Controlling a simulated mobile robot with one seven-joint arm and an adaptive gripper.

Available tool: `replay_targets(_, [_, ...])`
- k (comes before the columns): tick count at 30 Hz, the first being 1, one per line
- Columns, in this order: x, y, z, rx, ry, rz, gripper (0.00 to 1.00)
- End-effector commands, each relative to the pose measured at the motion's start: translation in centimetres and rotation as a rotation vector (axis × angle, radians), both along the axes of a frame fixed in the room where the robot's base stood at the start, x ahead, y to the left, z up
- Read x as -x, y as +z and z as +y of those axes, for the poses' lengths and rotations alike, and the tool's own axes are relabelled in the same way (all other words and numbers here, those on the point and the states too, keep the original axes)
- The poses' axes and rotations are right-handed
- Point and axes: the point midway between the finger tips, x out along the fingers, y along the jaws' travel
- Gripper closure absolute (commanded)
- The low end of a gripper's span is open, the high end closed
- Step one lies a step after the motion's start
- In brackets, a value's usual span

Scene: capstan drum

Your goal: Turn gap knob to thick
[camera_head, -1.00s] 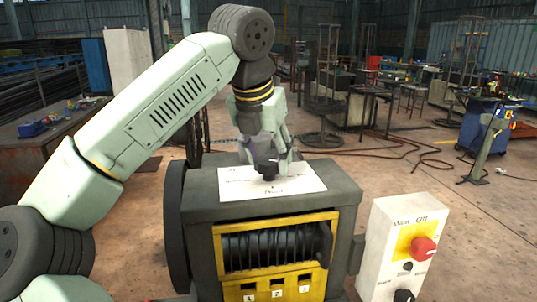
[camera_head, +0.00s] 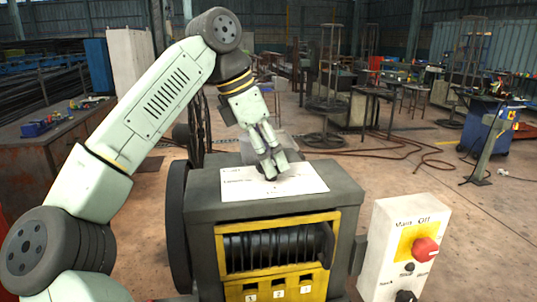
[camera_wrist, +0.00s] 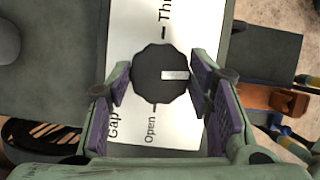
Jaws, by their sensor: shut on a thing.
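The gap knob (camera_wrist: 150,62) is a dark, scalloped disc on a white label plate in the wrist view. Its white pointer mark points right, between a tick by "Open" below and a tick by "Th…", cut off by the frame, above. My gripper (camera_wrist: 160,82) has its purple-padded fingers on either side of the knob and is shut on it. In the head view my gripper (camera_head: 271,164) leans down to the label plate (camera_head: 305,184) on top of the grey machine, and the knob is mostly hidden by the fingers.
The grey machine (camera_head: 205,222) has a yellow-framed drum opening in front and a dark wheel (camera_head: 175,220) at its left. A white switch box (camera_head: 387,235) with a red knob (camera_head: 425,250) stands at the right. Open floor lies beyond.

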Motion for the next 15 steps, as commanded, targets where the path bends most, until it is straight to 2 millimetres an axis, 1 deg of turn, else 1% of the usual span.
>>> replay_targets(6, [-0.08, 0.02, -0.02, 0.000, -0.081, 0.000, 0.81])
replay_targets(15, [-0.08, 0.01, 0.03, -0.001, -0.115, -0.001, 0.81])
